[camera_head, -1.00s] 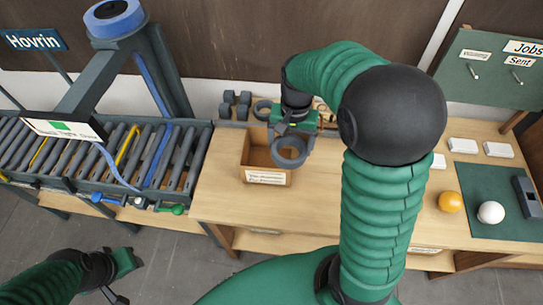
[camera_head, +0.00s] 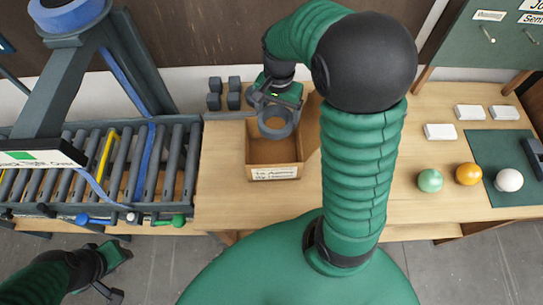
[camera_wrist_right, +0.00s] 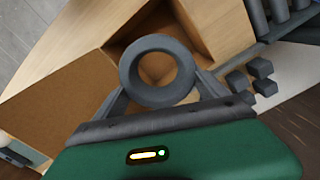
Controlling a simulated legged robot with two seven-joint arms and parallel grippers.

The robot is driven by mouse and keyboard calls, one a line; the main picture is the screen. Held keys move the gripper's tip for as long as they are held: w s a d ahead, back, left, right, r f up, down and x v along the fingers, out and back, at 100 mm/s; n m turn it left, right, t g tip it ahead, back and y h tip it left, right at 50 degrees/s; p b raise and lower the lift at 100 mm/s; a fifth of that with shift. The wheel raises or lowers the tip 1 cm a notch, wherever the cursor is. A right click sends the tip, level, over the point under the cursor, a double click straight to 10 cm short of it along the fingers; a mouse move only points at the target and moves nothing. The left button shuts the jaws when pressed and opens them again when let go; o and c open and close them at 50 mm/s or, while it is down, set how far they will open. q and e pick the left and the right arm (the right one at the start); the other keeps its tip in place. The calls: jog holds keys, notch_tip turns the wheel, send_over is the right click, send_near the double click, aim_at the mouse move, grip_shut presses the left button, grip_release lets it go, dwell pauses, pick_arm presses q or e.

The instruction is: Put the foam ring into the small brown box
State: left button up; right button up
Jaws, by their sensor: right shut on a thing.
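The foam ring (camera_head: 277,136) is a thick dark grey ring. My right gripper (camera_head: 275,108) is shut on it and holds it over the back part of the small brown box (camera_head: 256,151). The box is open-topped, with a white label on its front. In the right wrist view the ring (camera_wrist_right: 157,98) sits between the two fingers, with the box's brown inside (camera_wrist_right: 193,32) behind it. The ring appears above the box floor, but its exact height cannot be told. My left gripper (camera_head: 114,272) is at the lower left, away from the box; its jaw opening is unclear.
Grey blocks (camera_head: 224,94) stand on the wooden table (camera_head: 220,185) behind and left of the box. A roller conveyor (camera_head: 140,165) lies to the left. Green (camera_head: 430,181), orange (camera_head: 468,174) and white (camera_head: 509,180) balls are at the right, near white blocks (camera_head: 440,132).

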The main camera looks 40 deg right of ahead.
notch_tip(320, 180, down, 3)
jog(key=a, duration=0.2)
send_over(274, 154)
notch_tip(274, 154, down, 8)
jog(key=r, duration=0.1)
jog(key=f, duration=0.2)
jog(key=d+f, duration=0.1)
jog(key=f, duration=0.2)
jog(key=shift+w+f, duration=0.1)
jog(key=f, duration=0.1)
jog(key=a+f, duration=0.1)
jog(key=f, duration=0.1)
jog(key=shift+f+p, duration=0.3)
jog(key=shift+w+a, duration=0.1)
jog(key=shift+a, duration=0.2)
jog(key=shift+d+f, duration=0.15)
jog(key=o, duration=1)
jog(key=shift+d, duration=0.15)
jog(key=shift+o, duration=0.9)
jog(key=shift+d, duration=0.15)
pick_arm(q)
jog(key=shift+w+a+f, duration=0.2)
jog(key=shift+a+f, duration=0.1)
jog(key=shift+a, duration=0.4)
